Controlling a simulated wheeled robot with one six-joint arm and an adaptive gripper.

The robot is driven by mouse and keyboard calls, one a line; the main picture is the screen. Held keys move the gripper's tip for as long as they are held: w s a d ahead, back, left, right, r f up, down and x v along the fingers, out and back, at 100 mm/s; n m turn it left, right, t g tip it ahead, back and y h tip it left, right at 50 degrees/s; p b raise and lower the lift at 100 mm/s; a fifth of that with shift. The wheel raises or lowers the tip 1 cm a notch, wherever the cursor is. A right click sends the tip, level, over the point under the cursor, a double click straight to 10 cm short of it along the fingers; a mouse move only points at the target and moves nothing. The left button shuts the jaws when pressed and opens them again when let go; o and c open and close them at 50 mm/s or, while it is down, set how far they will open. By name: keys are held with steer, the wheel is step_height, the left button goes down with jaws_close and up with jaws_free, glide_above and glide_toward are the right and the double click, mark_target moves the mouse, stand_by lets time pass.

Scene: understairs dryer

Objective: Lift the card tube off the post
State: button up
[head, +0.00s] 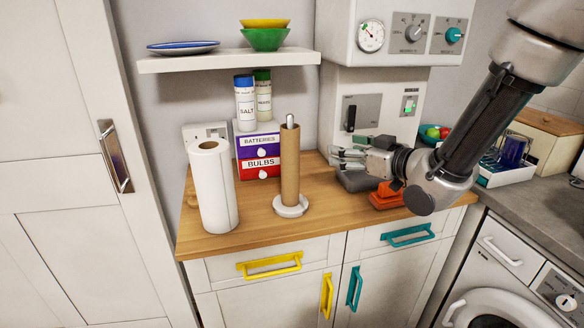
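The brown card tube (290,168) stands upright around a metal post (290,121), whose rounded tip shows above it. The post rises from a round white base (291,207) on the wooden worktop. My gripper (337,158) is to the right of the tube, at about its mid height in the picture, pointing left. Its fingers look spread, with nothing between them, and a gap shows between them and the tube.
A white paper roll (212,187) stands left of the tube. Behind are labelled drawers (257,155) with a salt shaker (244,103) on top. A shelf (230,61) with bowls overhangs the back. An orange object (386,196) lies below my arm.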

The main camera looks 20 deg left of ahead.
mark_target(298, 155)
steer(key=s+a+y, duration=0.1)
steer(key=a, duration=0.1)
steer(key=s+a+f+n+g+y, duration=0.1)
steer(key=s+a, duration=0.1)
steer(key=s+a+y, duration=0.1)
steer(key=s+a, duration=0.1)
steer(key=a, duration=0.1)
steer(key=shift+f+n+g, duration=0.3)
steer(key=shift+f, duration=0.1)
steer(key=shift+y, duration=0.3)
steer(key=x, duration=0.7)
steer(key=shift+w+a+r, duration=0.1)
steer(key=shift+w+a, duration=0.05)
steer(key=shift+a, duration=0.15)
steer(key=c, duration=0.9)
